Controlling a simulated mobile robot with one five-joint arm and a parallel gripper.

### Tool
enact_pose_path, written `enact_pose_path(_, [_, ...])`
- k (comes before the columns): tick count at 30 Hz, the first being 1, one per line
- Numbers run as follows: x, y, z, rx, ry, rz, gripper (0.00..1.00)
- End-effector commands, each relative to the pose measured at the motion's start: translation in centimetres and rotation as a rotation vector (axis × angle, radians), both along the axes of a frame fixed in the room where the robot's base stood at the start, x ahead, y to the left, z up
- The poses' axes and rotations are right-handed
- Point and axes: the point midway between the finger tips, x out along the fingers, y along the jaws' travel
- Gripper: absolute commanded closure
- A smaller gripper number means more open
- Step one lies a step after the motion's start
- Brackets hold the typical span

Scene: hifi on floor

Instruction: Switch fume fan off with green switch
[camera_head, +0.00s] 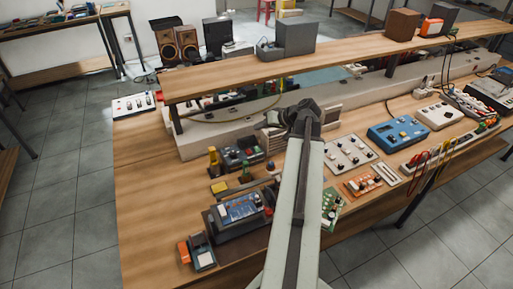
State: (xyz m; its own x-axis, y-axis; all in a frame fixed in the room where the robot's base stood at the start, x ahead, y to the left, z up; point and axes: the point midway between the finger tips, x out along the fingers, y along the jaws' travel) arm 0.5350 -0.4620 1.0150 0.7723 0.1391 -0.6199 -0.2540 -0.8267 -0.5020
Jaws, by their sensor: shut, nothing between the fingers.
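My pale arm reaches up over the workbench, and my dark gripper (277,118) is at its far end, shut and empty, in front of the long shelf. A white switch panel (133,105) with small red and dark controls lies at the bench's far left corner, well left of my gripper. A dark device (240,157) with small coloured parts, some greenish, stands below and left of the gripper. The controls are too small to tell which is a green switch. I cannot pick out a fume fan. My arm hides part of the bench middle.
A raised wooden shelf (350,50) crosses the back of the bench (150,180), with a grey box (295,38) on it. A blue meter (397,133), a panel with knobs (349,153) and a device with a screen (238,212) crowd the bench.

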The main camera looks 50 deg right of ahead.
Motion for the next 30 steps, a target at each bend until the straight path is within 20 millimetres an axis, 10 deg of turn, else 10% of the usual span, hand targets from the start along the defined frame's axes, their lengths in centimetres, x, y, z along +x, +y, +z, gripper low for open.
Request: enact_pose_path(30, [0.9, -0.4, -8.9, 0.0, 0.002, -0.001, 1.0])
